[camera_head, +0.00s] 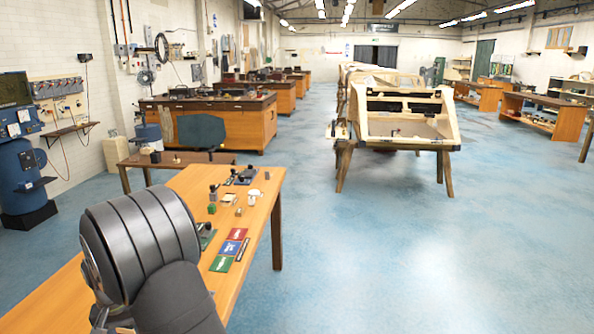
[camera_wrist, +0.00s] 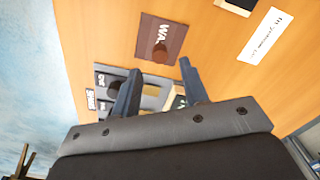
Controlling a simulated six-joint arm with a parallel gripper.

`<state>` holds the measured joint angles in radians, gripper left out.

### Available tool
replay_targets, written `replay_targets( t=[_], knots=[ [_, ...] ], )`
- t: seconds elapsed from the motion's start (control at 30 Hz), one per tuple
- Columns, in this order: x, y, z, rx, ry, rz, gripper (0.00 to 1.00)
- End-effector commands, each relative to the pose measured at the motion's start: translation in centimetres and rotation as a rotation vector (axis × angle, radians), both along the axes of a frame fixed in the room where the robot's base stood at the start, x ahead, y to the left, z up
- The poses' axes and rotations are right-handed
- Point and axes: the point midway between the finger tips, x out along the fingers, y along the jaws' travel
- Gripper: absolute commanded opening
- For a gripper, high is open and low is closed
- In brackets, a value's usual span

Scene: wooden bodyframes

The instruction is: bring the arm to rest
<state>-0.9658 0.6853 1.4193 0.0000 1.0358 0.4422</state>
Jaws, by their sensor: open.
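My gripper (camera_wrist: 160,67) shows in the wrist view with its two fingers apart and nothing between them. It is over the wooden table top (camera_wrist: 212,60). Beyond the fingertips is a brown card (camera_wrist: 177,42) with white letters and a dark brown round piece on it. Behind the fingers is a grey board (camera_wrist: 151,97) with dark pieces, partly hidden. In the head view my arm's thick grey links fill the lower left over the wooden table (camera_head: 262,204), and the gripper itself is hidden there.
Red (camera_head: 236,234), blue (camera_head: 229,248) and green (camera_head: 220,264) cards lie on the table, with small blocks and a dark tray (camera_head: 243,176) farther back. A white label (camera_wrist: 267,35) lies at the wrist view's upper right. Open blue floor (camera_head: 400,260) is to the right.

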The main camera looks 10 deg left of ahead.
Motion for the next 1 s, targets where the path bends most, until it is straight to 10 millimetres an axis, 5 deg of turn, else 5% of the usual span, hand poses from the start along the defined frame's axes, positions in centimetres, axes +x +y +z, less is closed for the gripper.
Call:
replay_targets(
  t=[0.37,1.0],
  knots=[
    [0.0,0.0,7.8,0.003,-0.002,0.000,0.41],
    [-0.1,-0.1,-5.0,-0.004,0.003,0.000,0.41]
  ],
)
